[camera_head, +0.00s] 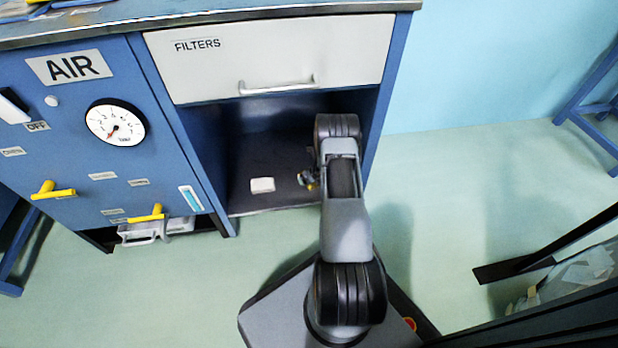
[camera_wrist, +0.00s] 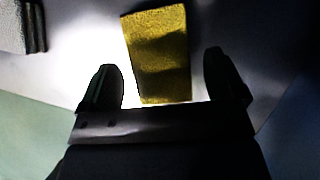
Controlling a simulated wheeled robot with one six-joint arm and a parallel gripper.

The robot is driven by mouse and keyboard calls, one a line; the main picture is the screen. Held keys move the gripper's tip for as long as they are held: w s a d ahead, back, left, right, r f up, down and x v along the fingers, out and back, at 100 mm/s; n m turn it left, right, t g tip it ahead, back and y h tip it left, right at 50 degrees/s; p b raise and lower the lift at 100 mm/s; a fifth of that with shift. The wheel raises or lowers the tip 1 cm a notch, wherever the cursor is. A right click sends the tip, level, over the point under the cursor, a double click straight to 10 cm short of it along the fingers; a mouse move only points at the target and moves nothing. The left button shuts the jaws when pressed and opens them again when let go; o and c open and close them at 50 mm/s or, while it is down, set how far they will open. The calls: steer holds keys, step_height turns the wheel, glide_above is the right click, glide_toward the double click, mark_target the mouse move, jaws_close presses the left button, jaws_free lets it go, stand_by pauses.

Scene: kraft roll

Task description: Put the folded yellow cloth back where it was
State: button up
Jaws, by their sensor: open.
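The folded yellow cloth (camera_wrist: 160,30) shows in the wrist view as a yellow rectangle, with darker shadow bands across it. It lies on a brightly lit surface, ahead of and partly between the two fingers. My gripper (camera_wrist: 163,78) is open, with a finger on each side of the cloth and a gap on both sides. In the head view my gripper (camera_head: 307,180) is inside the open bay under the FILTERS drawer, low over the dark shelf (camera_head: 245,150). A small yellow patch shows beside it there; I cannot tell whether it is the cloth. My arm hides the bay's right side.
A small white block (camera_head: 262,185) lies on the shelf left of my gripper. The shut FILTERS drawer (camera_head: 275,58) is above. The blue AIR panel (camera_head: 85,130) with yellow handles stands left. A pale block (camera_wrist: 12,27) shows at the wrist view's upper left. Floor to the right is mostly clear.

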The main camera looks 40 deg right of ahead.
steer(key=p+v, duration=0.3)
steer(key=v, duration=0.7)
steer(key=w+a+r+n+y, duration=0.2)
steer(key=a+r+n+y, duration=0.2)
steer(key=a+r+n, duration=1.6)
steer(key=s+a+r+n+g+h, duration=0.1)
steer(key=s+a+r+n, duration=0.2)
steer(key=s+r+n, duration=0.3)
steer(key=s+a+r+n+g+h, duration=0.2)
steer(key=s+a+r+n, duration=0.2)
steer(key=s+n, duration=0.6)
steer(key=s+r, duration=0.2)
steer(key=s, duration=0.2)
steer(key=shift+s+r+n+h, duration=0.15)
steer(key=shift+r+n+h, duration=0.15)
steer(key=shift+r, duration=0.05)
steer(key=shift+r, duration=0.1)
